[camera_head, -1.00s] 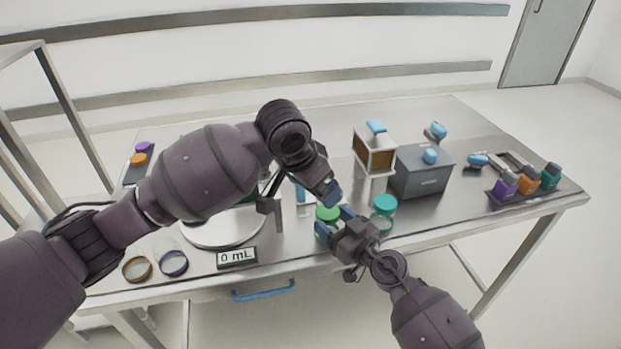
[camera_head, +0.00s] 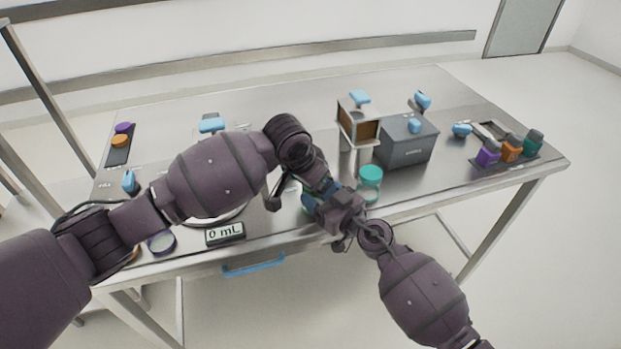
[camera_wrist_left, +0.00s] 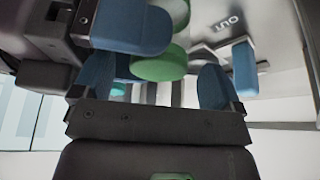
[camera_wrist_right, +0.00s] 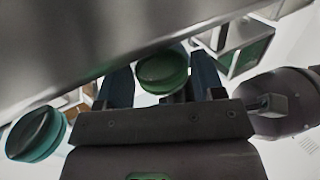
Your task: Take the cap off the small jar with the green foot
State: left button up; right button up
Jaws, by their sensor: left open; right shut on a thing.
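The small jar is mostly hidden behind my grippers in the head view; a green sliver (camera_head: 306,203) shows beside the blue fingertips. My right gripper (camera_head: 318,197) is shut on the jar; the right wrist view shows a green disc (camera_wrist_right: 163,72) between its fingers. My left gripper (camera_head: 326,186) is close above, its fingertips overlapping the right gripper in the head view. In the left wrist view, my left gripper (camera_wrist_left: 155,82) is open, with a green disc (camera_wrist_left: 160,65) between its blue fingers. I cannot tell which disc is cap or foot, or whether the left fingers touch.
A teal-capped jar (camera_head: 370,178) stands close right of my right gripper. A grey box (camera_head: 405,145) and a wood-sided stand (camera_head: 358,125) are behind it. The 0 mL display (camera_head: 225,233) is at the front edge.

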pick_arm(q)
jog(key=c, duration=1.1)
jog(key=shift+o, duration=0.2)
jog(key=shift+r, duration=0.6)
jog(key=shift+r, duration=0.3)
jog(key=shift+r, duration=0.35)
jog(key=shift+r, duration=2)
pick_arm(e)
jog(key=o, duration=1.3)
jog(key=shift+o, duration=0.2)
